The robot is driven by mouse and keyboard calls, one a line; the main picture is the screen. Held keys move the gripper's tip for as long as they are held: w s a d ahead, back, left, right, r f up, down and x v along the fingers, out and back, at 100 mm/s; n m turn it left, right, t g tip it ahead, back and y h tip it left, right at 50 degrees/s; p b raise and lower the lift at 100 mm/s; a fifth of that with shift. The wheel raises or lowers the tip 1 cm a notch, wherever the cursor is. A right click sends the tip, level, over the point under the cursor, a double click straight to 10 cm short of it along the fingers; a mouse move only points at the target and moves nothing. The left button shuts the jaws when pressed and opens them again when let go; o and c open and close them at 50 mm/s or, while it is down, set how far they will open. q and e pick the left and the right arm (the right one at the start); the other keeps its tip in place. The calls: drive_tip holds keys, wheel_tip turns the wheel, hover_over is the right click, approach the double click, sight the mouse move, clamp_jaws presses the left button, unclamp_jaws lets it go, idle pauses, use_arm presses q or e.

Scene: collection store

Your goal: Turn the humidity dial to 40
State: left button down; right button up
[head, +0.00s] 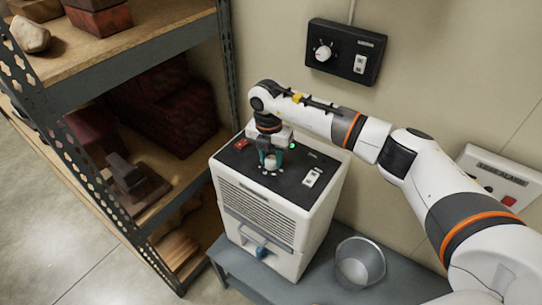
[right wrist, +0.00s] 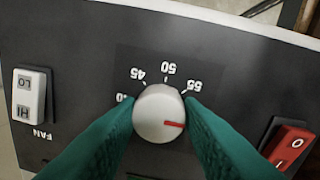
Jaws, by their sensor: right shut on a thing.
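The humidity dial (right wrist: 158,113) is a round white knob with a red pointer line, on the black top of a white dehumidifier (head: 262,225). In the right wrist view the printed numbers around it appear upside down: 40, partly covered, at left, then 45, 50 and 55. The red line points right and slightly down, past 55; any mark there is hidden by a finger. My right gripper (right wrist: 160,120), with green fingers, is shut on the dial from both sides. In the head view the right gripper (head: 270,160) reaches down onto the dial (head: 270,168). My left gripper is not in view.
A white fan switch (right wrist: 30,97) and a red power switch (right wrist: 287,147) flank the dial. Metal shelving (head: 100,75) is close on the left; a black control box (head: 345,52) hangs on the wall.

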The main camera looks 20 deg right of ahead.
drive_tip(key=shift+f+n+b, duration=0.2)
drive_tip(key=shift+n+b, duration=1.5)
drive_tip(key=shift+n, duration=0.2)
drive_tip(key=n+b, duration=0.3)
drive_tip(key=n, duration=0.1)
drive_tip(key=shift+n, duration=0.3)
drive_tip(key=n+b, duration=0.3)
drive_tip(key=n, duration=0.1)
drive_tip(key=shift+n+t, duration=0.3)
drive_tip(key=n+b, duration=0.2)
drive_tip(key=n, duration=0.2)
drive_tip(key=shift+r+b, duration=0.1)
drive_tip(key=shift+b, duration=0.25)
drive_tip(key=n+b, duration=0.1)
drive_tip(key=n, duration=0.4)
drive_tip(key=shift+s+d+b, duration=0.1)
drive_tip(key=shift+b, duration=0.25)
drive_tip(key=n+b, duration=0.1)
drive_tip(key=n, duration=0.3)
drive_tip(key=shift+r+n, duration=0.1)
drive_tip(key=shift+n, duration=0.2)
drive_tip(key=n, duration=0.4)
drive_tip(key=shift+y+b, duration=0.3)
drive_tip(key=shift+b, duration=0.1)
drive_tip(key=n, duration=0.5)
drive_tip(key=shift+n, duration=0.3)
